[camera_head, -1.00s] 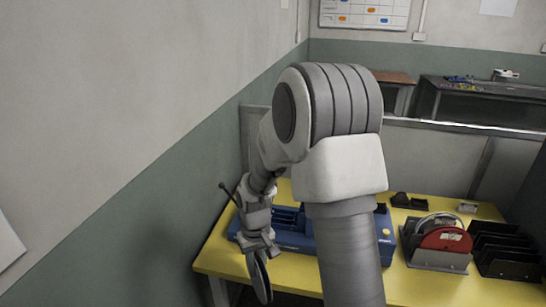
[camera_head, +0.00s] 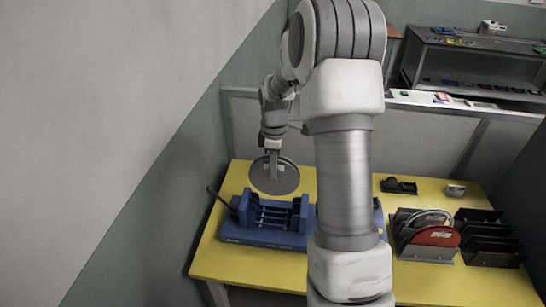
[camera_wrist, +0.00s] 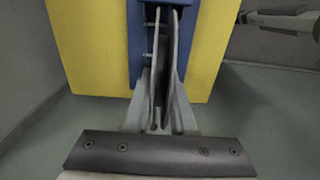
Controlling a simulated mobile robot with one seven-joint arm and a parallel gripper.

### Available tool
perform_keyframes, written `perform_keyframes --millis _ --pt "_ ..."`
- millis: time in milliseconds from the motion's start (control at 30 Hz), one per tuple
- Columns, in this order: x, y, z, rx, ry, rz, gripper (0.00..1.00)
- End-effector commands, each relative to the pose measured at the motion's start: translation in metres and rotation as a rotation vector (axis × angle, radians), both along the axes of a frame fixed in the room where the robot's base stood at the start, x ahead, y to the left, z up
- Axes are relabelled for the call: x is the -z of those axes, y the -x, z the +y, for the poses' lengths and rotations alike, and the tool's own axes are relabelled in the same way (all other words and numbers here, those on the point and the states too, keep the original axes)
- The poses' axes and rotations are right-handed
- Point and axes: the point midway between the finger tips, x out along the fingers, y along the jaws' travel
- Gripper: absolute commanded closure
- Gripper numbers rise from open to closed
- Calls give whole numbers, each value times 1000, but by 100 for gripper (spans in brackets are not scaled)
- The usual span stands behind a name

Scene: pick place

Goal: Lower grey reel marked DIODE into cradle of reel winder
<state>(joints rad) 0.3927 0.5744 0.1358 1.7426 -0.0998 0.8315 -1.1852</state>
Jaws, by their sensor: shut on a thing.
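My gripper (camera_head: 273,170) is shut on the grey reel (camera_head: 289,180), a flat disc that hangs upright below it, its flat face towards the head camera. In the wrist view the reel (camera_wrist: 170,55) shows edge-on between the fingers (camera_wrist: 160,122). The blue reel winder (camera_head: 262,239) stands on the yellow table. Its cradle (camera_head: 270,217) has blue uprights and crossbars. The reel appears above the cradle, its lower edge near the tops of the uprights; the exact gap is unclear. No DIODE marking is readable.
My arm hides the winder's right part. A dark rack with a red reel (camera_head: 434,236) and a black slotted rack (camera_head: 490,240) stand to the right on the table (camera_head: 440,283). Small dark items (camera_head: 398,186) lie behind. A grey wall stands close on the left.

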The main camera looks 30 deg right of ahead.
Motion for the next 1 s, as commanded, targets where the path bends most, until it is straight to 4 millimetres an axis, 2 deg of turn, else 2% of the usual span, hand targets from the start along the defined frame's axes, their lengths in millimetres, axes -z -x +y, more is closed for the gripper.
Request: perform_keyframes --millis 267,467,533,1000 --pt "13 0 0 -4 0 0 100" --pt "31 0 0 -3 0 0 100" --pt "27 0 0 -3 0 -1 100" --pt "32 0 0 -3 0 0 100"
